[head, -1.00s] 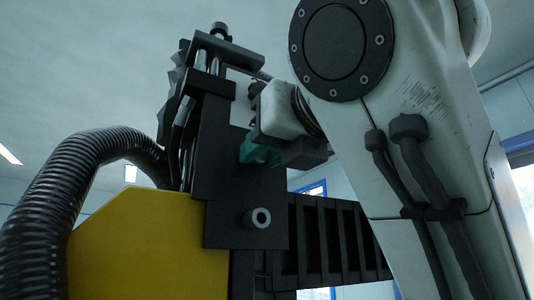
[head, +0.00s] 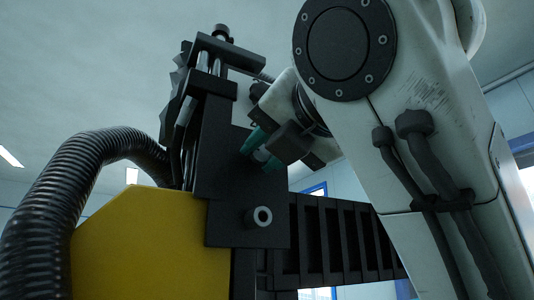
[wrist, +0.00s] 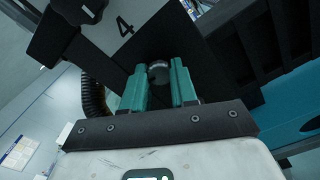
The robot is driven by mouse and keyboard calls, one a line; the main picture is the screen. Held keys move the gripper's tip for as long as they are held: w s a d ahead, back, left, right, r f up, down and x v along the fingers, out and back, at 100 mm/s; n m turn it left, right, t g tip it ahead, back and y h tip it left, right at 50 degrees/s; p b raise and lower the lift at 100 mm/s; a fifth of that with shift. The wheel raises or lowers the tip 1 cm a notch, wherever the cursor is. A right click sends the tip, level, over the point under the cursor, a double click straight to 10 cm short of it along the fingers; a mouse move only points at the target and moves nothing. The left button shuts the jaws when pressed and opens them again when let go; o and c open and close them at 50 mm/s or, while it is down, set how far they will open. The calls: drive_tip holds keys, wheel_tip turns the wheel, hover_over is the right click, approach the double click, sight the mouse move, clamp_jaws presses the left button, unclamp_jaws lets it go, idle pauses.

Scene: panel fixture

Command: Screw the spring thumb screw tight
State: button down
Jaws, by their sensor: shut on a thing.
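The thumb screw is a small round knob with a dark face in the wrist view (wrist: 158,73). It sits on the black panel, and its pale side shows in the head view (head: 261,155). My gripper (wrist: 159,66) has two teal fingers, one on each side of the knob, and is shut on it. In the head view my gripper (head: 260,150) reaches the black panel (head: 223,160) from the right, with the fingers turned at a slant. The screw's shaft and spring are hidden, so I cannot tell how deep it sits.
A grey ring-faced post (head: 258,217) sticks out of the panel below my gripper. A ribbed black beam (head: 335,235) runs right. A thick black hose (head: 75,180) and yellow housing (head: 150,240) are at left.

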drive_tip(key=m, duration=0.4)
drive_tip(key=shift+m+b, duration=0.3)
drive_tip(key=shift+b, duration=0.05)
drive_tip(key=m, duration=0.3)
drive_tip(key=shift+m+b, duration=0.3)
drive_tip(key=m, duration=0.4)
drive_tip(key=shift+m+b, duration=0.3)
drive_tip(key=shift+b, duration=0.1)
drive_tip(key=m+b, duration=0.1)
drive_tip(key=m, duration=0.3)
drive_tip(key=shift+m, duration=0.3)
drive_tip(key=m, duration=0.3)
drive_tip(key=shift+f+m+b, duration=0.1)
drive_tip(key=shift+m+b, duration=0.2)
drive_tip(key=m, duration=0.3)
drive_tip(key=shift+m+b, duration=0.3)
drive_tip(key=shift+b, duration=0.05)
drive_tip(key=m, duration=0.4)
drive_tip(key=shift+m+b, duration=0.4)
drive_tip(key=shift+m, duration=1.2)
